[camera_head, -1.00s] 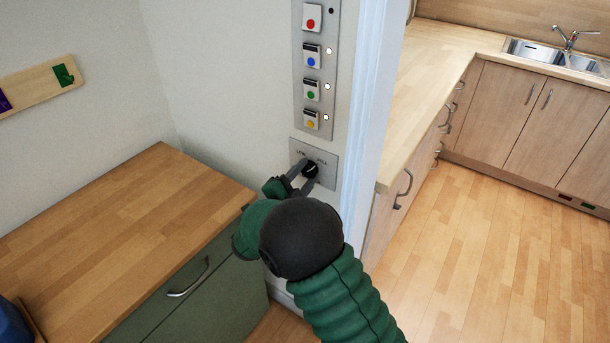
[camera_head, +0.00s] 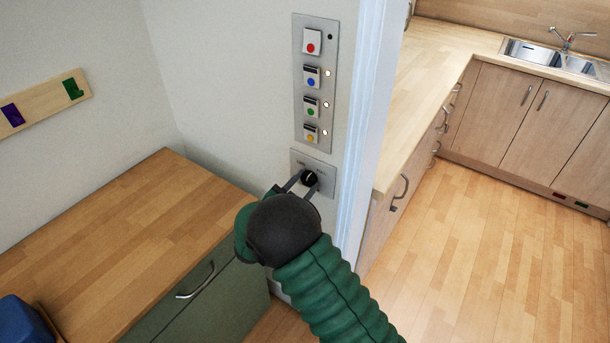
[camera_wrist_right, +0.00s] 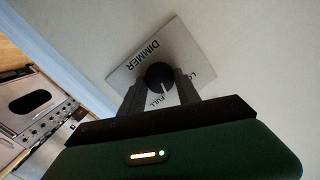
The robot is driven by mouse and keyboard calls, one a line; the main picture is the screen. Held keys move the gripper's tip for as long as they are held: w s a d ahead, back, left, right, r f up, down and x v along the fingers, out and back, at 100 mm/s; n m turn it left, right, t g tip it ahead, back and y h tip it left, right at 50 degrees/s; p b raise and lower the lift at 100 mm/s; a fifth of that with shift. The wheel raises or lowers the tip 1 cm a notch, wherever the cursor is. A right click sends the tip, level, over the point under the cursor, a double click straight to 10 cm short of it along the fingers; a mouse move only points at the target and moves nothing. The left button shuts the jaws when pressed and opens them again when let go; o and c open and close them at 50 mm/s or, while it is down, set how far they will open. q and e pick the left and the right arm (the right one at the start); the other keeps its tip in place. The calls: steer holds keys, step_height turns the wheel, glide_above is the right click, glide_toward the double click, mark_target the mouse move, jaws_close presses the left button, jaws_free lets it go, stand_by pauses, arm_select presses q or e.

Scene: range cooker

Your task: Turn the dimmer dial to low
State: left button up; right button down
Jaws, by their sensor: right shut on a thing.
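The dimmer dial (camera_head: 310,178) is a black round knob with a light pointer mark, on a metal plate (camera_head: 326,166) on the wall below the button panel. My right gripper (camera_head: 307,182) is shut on the dial, one finger on each side. In the right wrist view the dial (camera_wrist_right: 159,75) sits between the fingertips of my right gripper (camera_wrist_right: 160,84). Its plate (camera_wrist_right: 138,60) there reads DIMMER and FULL, with the other label partly hidden. The pointer mark is on the side facing FULL in that view. My left gripper is not in view.
A button panel (camera_head: 315,85) with red, blue, green and yellow buttons is above the dial. A wooden-topped green cabinet (camera_head: 130,235) stands at left, with a blue object (camera_head: 22,325) at its edge. A white door frame (camera_head: 362,120) is close to the right.

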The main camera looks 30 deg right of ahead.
steer(key=n+g+p, duration=0.1)
steer(key=n+p, duration=0.5)
steer(key=shift+a, duration=0.2)
steer(key=shift+n+p, duration=0.9)
steer(key=shift+n, duration=0.2)
steer(key=shift+w+f+n+g+p, duration=0.15)
steer(key=shift+n+g+p, duration=0.25)
steer(key=shift+n+p, duration=0.55)
steer(key=shift+n, duration=0.55)
steer(key=c, duration=1.2)
jaws_free()
steer(key=shift+c, duration=0.2)
steer(key=o, duration=0.4)
steer(key=shift+c, duration=0.2)
steer(key=shift+a, duration=0.1)
